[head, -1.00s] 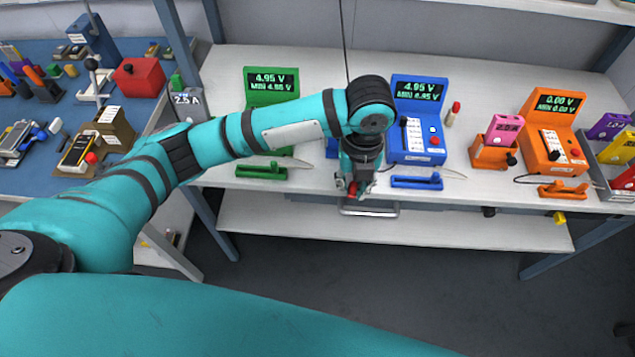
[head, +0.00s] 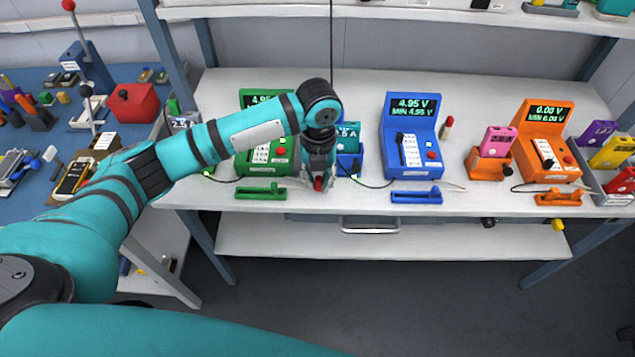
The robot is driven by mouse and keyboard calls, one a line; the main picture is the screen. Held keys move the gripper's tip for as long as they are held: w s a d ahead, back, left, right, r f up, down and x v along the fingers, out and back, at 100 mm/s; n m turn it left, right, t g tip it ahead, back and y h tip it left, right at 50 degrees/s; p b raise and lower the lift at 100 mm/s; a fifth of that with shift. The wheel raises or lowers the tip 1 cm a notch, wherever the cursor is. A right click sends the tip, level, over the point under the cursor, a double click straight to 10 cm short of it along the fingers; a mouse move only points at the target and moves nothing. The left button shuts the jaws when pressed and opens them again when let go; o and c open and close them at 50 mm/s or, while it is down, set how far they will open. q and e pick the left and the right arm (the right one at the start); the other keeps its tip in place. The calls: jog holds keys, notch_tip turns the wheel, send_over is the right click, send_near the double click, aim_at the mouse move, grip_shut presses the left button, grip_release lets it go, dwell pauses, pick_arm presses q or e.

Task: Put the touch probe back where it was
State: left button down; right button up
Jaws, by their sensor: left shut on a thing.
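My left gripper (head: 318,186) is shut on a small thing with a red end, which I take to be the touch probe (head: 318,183). The fingers hide most of it. The gripper is over the front part of the white bench, just right of the low green rest (head: 262,193) in front of the green tester (head: 262,165). A low blue rest (head: 416,195) lies in front of the blue tester (head: 411,130), and an orange rest (head: 560,198) in front of the orange tester (head: 542,140). My right gripper is not in view.
A blue cradle with a teal cell (head: 349,135) stands just behind and right of the gripper. A pink cell (head: 497,141) stands in an orange cradle. Thin cables lie on the bench (head: 330,92). A drawer handle (head: 369,226) juts out below its front edge.

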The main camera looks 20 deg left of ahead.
aim_at(318, 186)
pick_arm(q)
jog(key=shift+w+a, duration=0.2)
jog(key=shift+w, duration=0.1)
jog(key=shift+f, duration=0.2)
jog(key=shift+f+p, duration=0.3)
jog(key=shift+f, duration=1.35)
jog(key=shift+f, duration=0.1)
jog(key=c, duration=1.3)
grip_release()
jog(key=shift+o, duration=0.2)
notch_tip(318, 186, up, 12)
jog(key=shift+r+b, duration=0.15)
jog(key=shift+b, duration=0.4)
